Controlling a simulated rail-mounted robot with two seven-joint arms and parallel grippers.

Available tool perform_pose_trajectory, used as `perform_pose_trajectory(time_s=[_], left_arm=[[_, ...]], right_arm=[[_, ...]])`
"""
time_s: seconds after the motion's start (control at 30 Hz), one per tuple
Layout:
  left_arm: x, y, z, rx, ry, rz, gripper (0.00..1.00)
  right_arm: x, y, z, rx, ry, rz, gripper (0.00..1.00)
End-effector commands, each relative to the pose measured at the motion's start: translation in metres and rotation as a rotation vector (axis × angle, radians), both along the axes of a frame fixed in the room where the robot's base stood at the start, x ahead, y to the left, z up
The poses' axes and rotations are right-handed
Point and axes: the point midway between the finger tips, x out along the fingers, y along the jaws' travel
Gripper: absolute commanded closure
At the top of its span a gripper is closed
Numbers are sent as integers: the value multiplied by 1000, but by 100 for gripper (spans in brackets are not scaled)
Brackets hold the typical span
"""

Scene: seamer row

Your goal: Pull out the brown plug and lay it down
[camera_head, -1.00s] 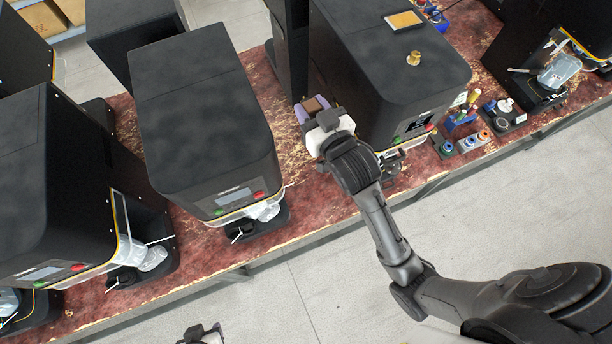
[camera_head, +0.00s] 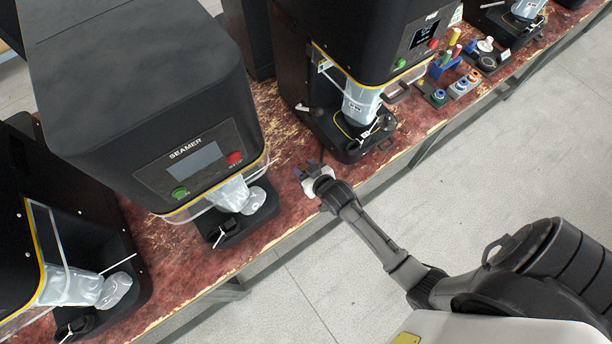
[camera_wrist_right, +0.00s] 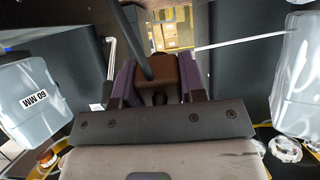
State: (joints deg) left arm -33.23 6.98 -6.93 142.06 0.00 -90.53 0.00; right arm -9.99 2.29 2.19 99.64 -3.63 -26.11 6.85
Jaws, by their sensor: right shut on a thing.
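The brown plug (camera_wrist_right: 178,73) shows in the right wrist view as a brown block between two purple finger pads, with a dark cable or rod (camera_wrist_right: 138,40) running up from it. My right gripper (camera_wrist_right: 160,82) is shut on it. In the head view, the right gripper (camera_head: 314,168) is over the red bench (camera_head: 290,140), near its front edge, in the gap between two seamers. The plug is too small to make out there. I cannot tell whether it touches the bench. My left gripper is not in view.
A black seamer (camera_head: 150,110) stands left of the right gripper, and another (camera_head: 350,45) stands to the right behind it. Their clear front parts and dark bases jut out beside the gap. Small spools and tools (camera_head: 450,80) stand farther right. Bench between the seamers is mostly bare.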

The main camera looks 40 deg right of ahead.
Motion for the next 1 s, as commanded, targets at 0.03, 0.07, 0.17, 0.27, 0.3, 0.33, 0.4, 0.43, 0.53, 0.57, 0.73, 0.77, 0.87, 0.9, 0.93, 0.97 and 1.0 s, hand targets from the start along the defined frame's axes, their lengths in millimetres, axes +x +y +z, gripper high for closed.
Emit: perform_pose_trajectory(time_s=[0.03,0.07,0.17,0.27,0.3,0.33,0.4,0.43,0.53,0.57,0.73,0.77,0.87,0.9,0.93,0.97,1.0], left_arm=[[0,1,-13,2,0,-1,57],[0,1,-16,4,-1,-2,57],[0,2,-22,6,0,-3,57],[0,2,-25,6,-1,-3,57],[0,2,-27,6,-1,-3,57],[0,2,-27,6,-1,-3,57],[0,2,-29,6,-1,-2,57],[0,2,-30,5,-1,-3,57],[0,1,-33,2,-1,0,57],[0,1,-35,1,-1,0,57],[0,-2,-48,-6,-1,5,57],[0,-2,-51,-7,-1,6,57],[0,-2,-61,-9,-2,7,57],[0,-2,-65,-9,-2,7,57],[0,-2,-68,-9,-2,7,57],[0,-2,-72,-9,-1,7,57],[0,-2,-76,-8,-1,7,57]], right_arm=[[-4,-3,-21,1,12,-4,100],[-5,-4,-28,2,17,-6,100],[-10,-7,-44,4,30,-11,100],[-13,-8,-53,5,38,-13,100],[-14,-9,-56,5,40,-14,100],[-15,-9,-57,5,41,-14,100],[-15,-9,-60,6,43,-15,100],[-15,-9,-60,6,43,-16,100],[-15,-9,-64,6,43,-15,100],[-15,-9,-65,6,43,-15,100],[-15,-9,-77,5,42,-14,100],[-15,-9,-79,5,42,-14,100],[-15,-9,-88,5,42,-14,100],[-15,-9,-92,5,42,-14,100],[-15,-9,-95,5,42,-14,100],[-15,-9,-98,5,43,-14,100],[-15,-9,-102,5,43,-14,100]])
